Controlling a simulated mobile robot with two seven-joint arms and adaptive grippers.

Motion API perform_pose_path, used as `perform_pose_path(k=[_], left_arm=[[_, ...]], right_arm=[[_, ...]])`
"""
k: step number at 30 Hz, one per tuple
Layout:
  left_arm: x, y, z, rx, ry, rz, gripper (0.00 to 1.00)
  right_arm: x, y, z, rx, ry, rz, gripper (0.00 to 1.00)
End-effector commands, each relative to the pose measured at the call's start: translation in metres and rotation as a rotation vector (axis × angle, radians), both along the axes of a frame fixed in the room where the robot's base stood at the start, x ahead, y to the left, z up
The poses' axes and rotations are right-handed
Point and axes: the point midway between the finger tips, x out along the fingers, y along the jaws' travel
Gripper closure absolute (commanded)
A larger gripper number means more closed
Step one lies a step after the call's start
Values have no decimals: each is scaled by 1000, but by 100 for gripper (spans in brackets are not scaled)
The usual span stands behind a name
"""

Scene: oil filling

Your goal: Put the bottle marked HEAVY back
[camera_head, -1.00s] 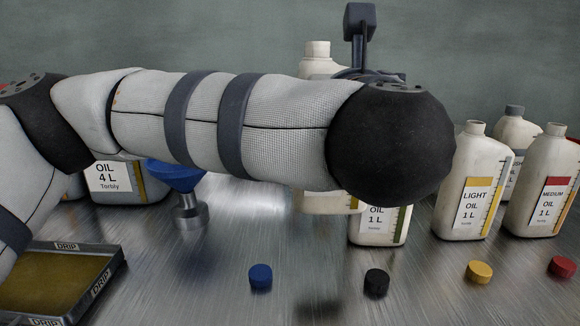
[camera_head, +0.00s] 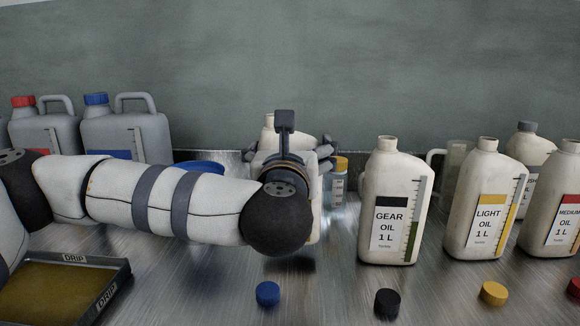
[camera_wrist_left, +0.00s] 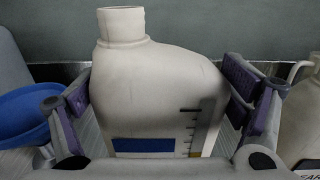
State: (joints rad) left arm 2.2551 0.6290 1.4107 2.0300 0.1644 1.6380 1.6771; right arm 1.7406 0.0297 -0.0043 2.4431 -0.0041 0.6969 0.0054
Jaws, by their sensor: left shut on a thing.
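My left gripper (camera_head: 290,155) is shut on a cream bottle (camera_head: 314,205) with an open neck. In the left wrist view the bottle (camera_wrist_left: 155,75) stands upright between the pads of the left gripper (camera_wrist_left: 160,105). A blue band shows on its label; the word on it is hidden, so I cannot read HEAVY. My arm covers most of the bottle in the head view, and I cannot tell whether its base touches the table. A blue cap (camera_head: 267,294) lies on the table in front of it. My right gripper is not in view.
The GEAR bottle (camera_head: 391,205) stands to the right, then the LIGHT bottle (camera_head: 482,205) and the MEDIUM bottle (camera_head: 560,205). A black cap (camera_head: 387,304) and a yellow cap (camera_head: 493,293) lie in front. A blue funnel (camera_head: 199,167) and grey jugs (camera_head: 125,133) are at left, a drip tray (camera_head: 112,285) front left.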

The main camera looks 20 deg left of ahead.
Motion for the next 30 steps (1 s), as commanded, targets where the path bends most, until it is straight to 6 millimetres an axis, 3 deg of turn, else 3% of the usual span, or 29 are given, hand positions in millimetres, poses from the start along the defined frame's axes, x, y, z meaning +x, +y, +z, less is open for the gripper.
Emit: perform_pose_path(k=[6, 18, 19, 30], left_arm=[[0, 1, -27, 0, -1, 1, 70], [0, 0, -33, 0, -4, 1, 70], [0, 1, -34, 1, 0, 1, 3], [0, 1, -32, 1, 0, 1, 0]], right_arm=[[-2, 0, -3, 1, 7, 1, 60], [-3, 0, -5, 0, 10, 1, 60], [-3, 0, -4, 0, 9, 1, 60], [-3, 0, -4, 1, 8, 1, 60]])
